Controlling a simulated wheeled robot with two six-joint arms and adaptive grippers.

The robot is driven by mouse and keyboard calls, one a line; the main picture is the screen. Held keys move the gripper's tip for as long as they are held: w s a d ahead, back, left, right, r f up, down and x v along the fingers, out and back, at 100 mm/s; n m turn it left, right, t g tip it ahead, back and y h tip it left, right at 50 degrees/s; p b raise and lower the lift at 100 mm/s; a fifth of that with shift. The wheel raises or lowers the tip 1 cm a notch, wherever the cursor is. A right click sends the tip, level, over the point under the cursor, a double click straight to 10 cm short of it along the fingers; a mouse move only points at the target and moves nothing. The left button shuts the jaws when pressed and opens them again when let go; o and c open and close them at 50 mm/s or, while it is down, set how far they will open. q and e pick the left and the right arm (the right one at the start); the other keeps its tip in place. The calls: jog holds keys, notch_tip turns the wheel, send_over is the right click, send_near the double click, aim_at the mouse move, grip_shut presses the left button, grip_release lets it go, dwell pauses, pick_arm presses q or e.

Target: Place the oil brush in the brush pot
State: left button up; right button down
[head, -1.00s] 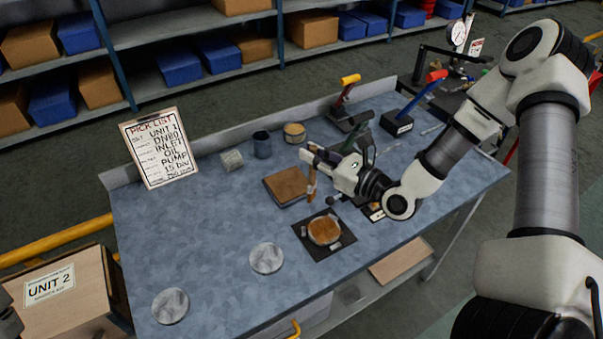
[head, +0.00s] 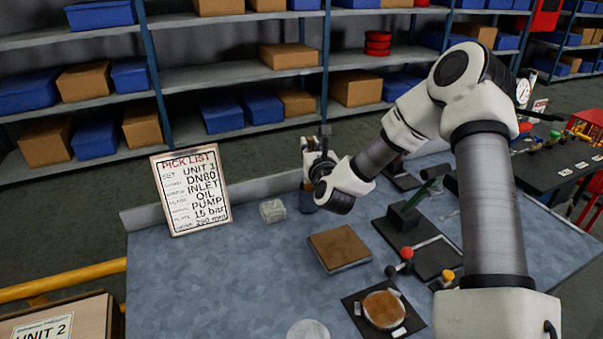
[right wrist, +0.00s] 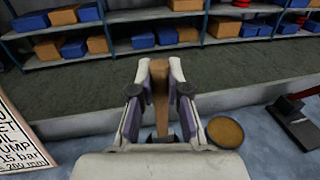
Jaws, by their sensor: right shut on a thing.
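My right gripper (head: 318,155) is shut on the oil brush, at the far edge of the bench. In the right wrist view the brush's brown wooden handle (right wrist: 160,92) stands between the two fingers (right wrist: 160,85). The brush's lower end is hidden there. A dark blue-grey cup, which looks like the brush pot (head: 307,201), stands directly below the gripper in the head view, partly covered by it. I cannot tell whether the brush is inside the pot or above it. My left gripper is not in view.
A pale cup (head: 272,211) stands left of the pot. A round tin with a brown top (right wrist: 226,132) is close on the gripper's right. A pick list board (head: 190,190) stands at the left. A brown block (head: 340,246) lies nearer. The bench's left part is clear.

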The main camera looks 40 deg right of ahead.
notch_tip(320, 180, down, 5)
jog(key=shift+w+r, duration=0.1)
jog(key=shift+w, duration=0.05)
jog(key=shift+f, duration=0.2)
jog(key=c, duration=1.2)
grip_release()
jog(key=shift+o, duration=0.2)
jog(key=shift+r, duration=0.15)
jog(key=shift+r+p, duration=0.25)
jog(key=shift+p, duration=0.05)
jog(key=b+v, duration=0.2)
jog(key=v, duration=1)
jog(key=shift+f+b, duration=0.2)
jog(key=shift+b, duration=0.15)
